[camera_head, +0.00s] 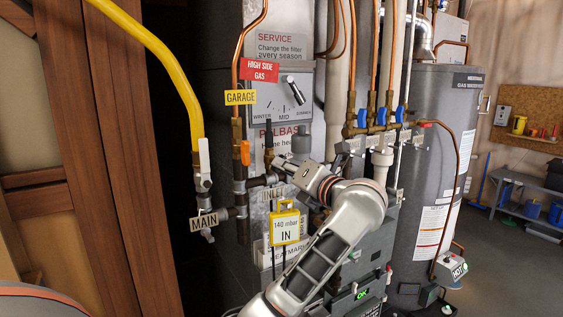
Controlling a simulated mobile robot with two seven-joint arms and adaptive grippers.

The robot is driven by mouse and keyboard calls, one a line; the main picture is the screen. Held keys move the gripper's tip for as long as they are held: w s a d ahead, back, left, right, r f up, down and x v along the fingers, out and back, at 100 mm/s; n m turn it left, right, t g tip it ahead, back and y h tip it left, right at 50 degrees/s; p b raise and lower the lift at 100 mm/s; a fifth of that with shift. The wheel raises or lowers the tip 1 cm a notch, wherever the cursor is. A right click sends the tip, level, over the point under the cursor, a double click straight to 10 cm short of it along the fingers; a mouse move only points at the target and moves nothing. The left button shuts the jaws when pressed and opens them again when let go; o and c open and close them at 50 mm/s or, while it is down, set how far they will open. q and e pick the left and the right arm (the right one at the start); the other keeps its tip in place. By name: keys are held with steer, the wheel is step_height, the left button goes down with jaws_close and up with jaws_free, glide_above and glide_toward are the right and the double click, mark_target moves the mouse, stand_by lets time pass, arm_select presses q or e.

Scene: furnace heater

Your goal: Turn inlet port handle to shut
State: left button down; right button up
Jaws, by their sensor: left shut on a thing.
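My left gripper (279,167) is in front of the pipework in the middle of the view, its arm rising from the bottom centre. It is shut on the inlet port handle (268,133), a dark upright lever whose upper part shows above the fingers. The fingers and wrist hide the handle's lower part and most of its valve. The tag reading INLET (273,194) hangs just below the gripper, partly covered by it. My right gripper is not in view.
To the left are a valve with an orange handle (245,153) and the main valve's white handle (204,158) under a yellow hose (160,55). A yellow 140 mbar gauge (285,228) hangs below the wrist. Blue-handled valves (381,116) and a grey water heater (440,150) stand right.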

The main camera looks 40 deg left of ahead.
arm_select(q)
steer(key=shift+m+p, duration=0.4)
steer(key=shift+p, duration=0.15)
steer(key=shift+f, duration=0.1)
steer(key=m+p, duration=0.2)
steer(key=m, duration=0.2)
steer(key=shift+m, duration=0.4)
